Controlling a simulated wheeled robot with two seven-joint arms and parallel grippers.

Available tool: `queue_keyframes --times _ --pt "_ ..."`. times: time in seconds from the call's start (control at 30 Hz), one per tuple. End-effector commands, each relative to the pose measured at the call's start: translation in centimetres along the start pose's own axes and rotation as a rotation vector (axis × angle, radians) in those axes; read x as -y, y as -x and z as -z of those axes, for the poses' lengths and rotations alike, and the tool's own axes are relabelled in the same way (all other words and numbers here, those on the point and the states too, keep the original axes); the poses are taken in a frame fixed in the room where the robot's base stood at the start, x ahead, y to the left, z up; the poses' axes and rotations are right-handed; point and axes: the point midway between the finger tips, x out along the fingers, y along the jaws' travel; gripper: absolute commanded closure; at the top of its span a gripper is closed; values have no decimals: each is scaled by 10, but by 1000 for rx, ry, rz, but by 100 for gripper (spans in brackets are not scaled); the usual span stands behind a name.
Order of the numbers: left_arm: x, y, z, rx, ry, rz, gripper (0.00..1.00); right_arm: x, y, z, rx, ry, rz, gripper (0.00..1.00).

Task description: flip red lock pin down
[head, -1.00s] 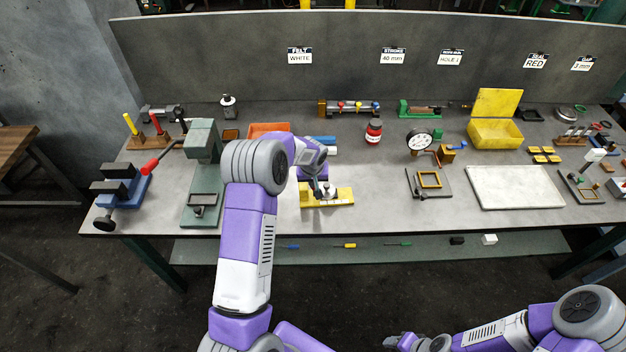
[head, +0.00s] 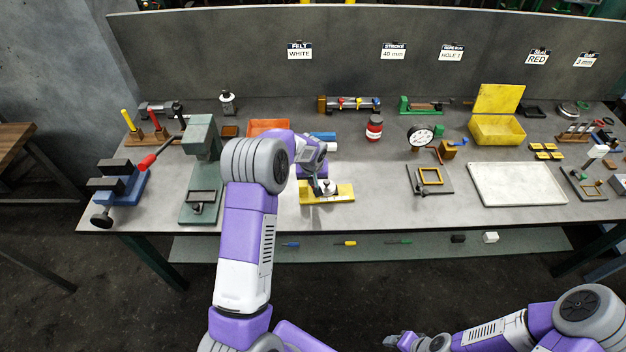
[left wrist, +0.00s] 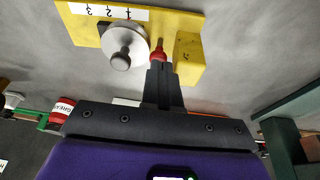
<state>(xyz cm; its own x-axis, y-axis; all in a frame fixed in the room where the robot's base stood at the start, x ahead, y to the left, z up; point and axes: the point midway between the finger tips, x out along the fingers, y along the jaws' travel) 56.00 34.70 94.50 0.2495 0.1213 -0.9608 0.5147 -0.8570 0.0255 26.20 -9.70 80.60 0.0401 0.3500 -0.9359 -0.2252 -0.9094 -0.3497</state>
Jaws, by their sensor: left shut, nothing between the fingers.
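The yellow fixture (head: 344,192) lies on the bench near its front edge, with a silver round knob on it. In the left wrist view the yellow fixture (left wrist: 88,30) carries the knob (left wrist: 122,46), a number strip and a yellow block (left wrist: 188,58). The red lock pin (left wrist: 158,53) shows between knob and block, partly hidden by my fingertips. My left gripper (left wrist: 160,70) is shut and empty, its tips at the pin; I cannot tell whether they touch. In the head view my left gripper (head: 322,185) hides the pin. My right gripper (head: 396,340) is low, away from the bench.
A green press (head: 200,170) stands left of my left arm. An orange tray (head: 268,127) and a red-labelled jar (head: 374,129) are behind. The bench right of the fixture is clear up to a small frame fixture (head: 430,178) and a white tray (head: 517,184).

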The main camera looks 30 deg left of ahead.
Motion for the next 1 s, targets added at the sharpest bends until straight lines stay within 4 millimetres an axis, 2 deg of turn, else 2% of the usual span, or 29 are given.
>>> queue_keyframes --times 0.03,0.13,0.23,0.5,0.7,1.0 --pt "0 14 5 -5 0 -2 100 3 8 0 0 0 0 50" --pt "0 38 13 -10 3 -4 100 7 19 -1 0 0 0 50" --pt "0 59 11 -13 1 -5 100 5 13 0 -1 0 0 50" --pt "0 112 11 -12 1 -5 100 4 12 0 0 0 0 50" --pt "1 128 10 -9 2 -4 100 5 12 0 0 0 0 50" --pt "1 130 10 -9 2 -3 100 5 12 0 0 0 0 50"
